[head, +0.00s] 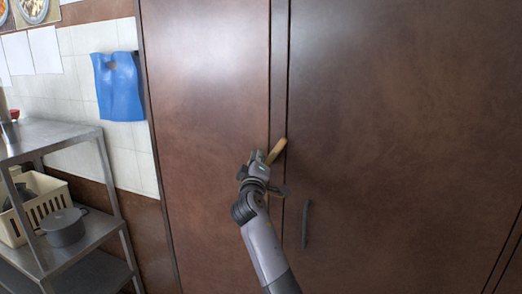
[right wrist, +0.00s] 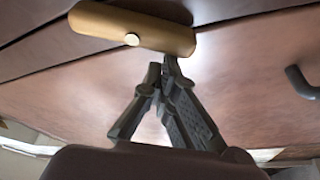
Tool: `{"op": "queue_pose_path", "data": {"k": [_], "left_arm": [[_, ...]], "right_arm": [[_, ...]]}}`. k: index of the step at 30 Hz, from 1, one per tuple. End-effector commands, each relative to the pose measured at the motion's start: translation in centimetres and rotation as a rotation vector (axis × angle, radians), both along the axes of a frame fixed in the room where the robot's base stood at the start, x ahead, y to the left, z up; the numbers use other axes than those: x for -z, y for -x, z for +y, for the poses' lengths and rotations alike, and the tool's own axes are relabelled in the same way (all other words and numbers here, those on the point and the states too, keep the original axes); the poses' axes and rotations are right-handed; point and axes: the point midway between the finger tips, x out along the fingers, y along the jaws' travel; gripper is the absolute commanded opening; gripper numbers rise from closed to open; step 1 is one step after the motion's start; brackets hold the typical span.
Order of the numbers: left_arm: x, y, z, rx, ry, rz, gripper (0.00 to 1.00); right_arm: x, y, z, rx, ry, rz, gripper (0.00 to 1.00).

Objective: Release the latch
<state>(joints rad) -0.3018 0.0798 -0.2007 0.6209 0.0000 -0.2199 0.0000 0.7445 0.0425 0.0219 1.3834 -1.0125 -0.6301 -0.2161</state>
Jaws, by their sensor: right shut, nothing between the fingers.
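The latch is a tan wooden bar (head: 277,151) on the brown doors, at the seam between the left and right panels. In the head view it is tilted, its upper end to the right. In the right wrist view the bar (right wrist: 110,23) fills the top left, with a pale round pivot near its middle. My right gripper (head: 262,160) is at the bar's lower end. In the right wrist view its fingers (right wrist: 162,68) are shut and empty, just beside the bar; I cannot tell whether they touch it. My left gripper is not in view.
A dark vertical handle (head: 305,224) sits on the right door panel (head: 410,110), below the latch. A metal shelf (head: 85,243) with a cream basket (head: 45,202) and a grey pot (head: 65,228) stands at left. A blue bag (head: 119,88) hangs on the tiled wall.

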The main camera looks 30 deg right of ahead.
Motion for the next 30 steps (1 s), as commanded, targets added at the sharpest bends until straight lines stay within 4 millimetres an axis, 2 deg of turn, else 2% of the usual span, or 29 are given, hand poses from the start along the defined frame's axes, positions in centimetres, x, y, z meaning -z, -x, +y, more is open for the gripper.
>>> {"op": "queue_pose_path", "data": {"k": [1,3,12,30], "left_arm": [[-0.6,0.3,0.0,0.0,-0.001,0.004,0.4],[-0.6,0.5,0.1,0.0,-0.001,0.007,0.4],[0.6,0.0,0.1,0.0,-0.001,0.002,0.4],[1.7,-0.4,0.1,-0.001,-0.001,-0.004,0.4]], "right_arm": [[-0.1,-0.1,-0.1,0.001,0.03,0.034,0.0],[0.4,-0.1,-0.1,0.001,0.043,0.051,0.0],[1.8,0.3,-0.5,0.002,0.039,0.044,0.0],[2.2,0.8,-0.9,0.001,0.039,0.044,0.0]]}}
